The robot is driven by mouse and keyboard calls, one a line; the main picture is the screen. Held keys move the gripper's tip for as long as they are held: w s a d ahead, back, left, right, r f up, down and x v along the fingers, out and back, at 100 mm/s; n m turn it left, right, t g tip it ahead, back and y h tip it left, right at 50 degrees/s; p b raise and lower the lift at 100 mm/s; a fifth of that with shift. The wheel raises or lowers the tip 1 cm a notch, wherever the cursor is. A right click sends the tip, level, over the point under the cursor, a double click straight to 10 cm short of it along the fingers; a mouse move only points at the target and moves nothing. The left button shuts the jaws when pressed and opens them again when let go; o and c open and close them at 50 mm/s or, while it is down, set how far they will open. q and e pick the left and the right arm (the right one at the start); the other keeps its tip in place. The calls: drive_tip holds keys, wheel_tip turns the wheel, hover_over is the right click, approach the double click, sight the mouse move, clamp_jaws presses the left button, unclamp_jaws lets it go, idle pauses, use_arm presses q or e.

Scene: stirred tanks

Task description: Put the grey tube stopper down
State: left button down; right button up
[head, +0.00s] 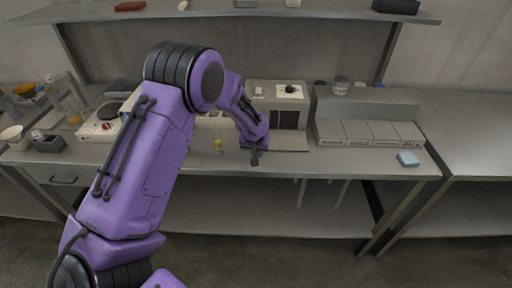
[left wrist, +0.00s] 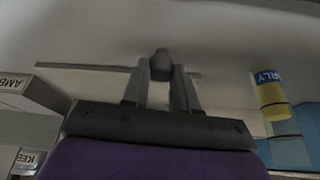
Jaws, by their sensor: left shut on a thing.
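The grey tube stopper (left wrist: 161,64) is a small dark grey piece held between the two fingertips of my left gripper (left wrist: 160,78) in the left wrist view. In the head view my left gripper (head: 254,157) is at the front part of the bench, beside a thin flat board or plate (head: 290,151). The stopper is too small to make out there. I cannot tell whether it touches the surface below. My right gripper is in neither view.
A tube with yellow contents (head: 219,146) stands just left of my left gripper; a yellow and blue labelled one (left wrist: 271,95) shows in the left wrist view. A beige instrument (head: 277,95) stands behind. The bench (head: 350,160) is clear to the right, before a blue block (head: 408,159).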

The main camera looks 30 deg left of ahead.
use_arm(q)
drive_tip(key=shift+f, duration=0.1)
drive_tip(key=shift+s, duration=0.2)
drive_tip(key=c, duration=0.9)
unclamp_jaws()
drive_tip(key=shift+w, duration=0.1)
drive_tip(key=shift+o, duration=0.2)
drive_tip(key=shift+r, duration=0.45)
drive_tip(key=b+v, duration=0.2)
drive_tip(key=v, duration=1)
drive_tip(key=s+d+f, duration=0.2)
drive_tip(key=s+f, duration=0.2)
drive_tip(key=f, duration=0.4)
drive_tip(key=s+d+f+h, duration=0.1)
drive_tip(key=s+d+f, duration=0.1)
drive_tip(key=s+f, duration=0.45)
drive_tip(key=s+d+f, duration=0.2)
drive_tip(key=s+f, duration=0.1)
drive_tip(key=f, duration=0.6)
drive_tip(key=s+f+n+y, duration=0.1)
drive_tip(key=s+f, duration=0.2)
drive_tip(key=s, duration=0.7)
drive_tip(key=s+a+f+n+y, duration=0.1)
drive_tip(key=s+f, duration=0.2)
drive_tip(key=s, duration=0.7)
drive_tip(key=shift+s+a+g+y, duration=0.15)
drive_tip(key=shift+s+g+y, duration=0.15)
drive_tip(key=shift+g, duration=0.1)
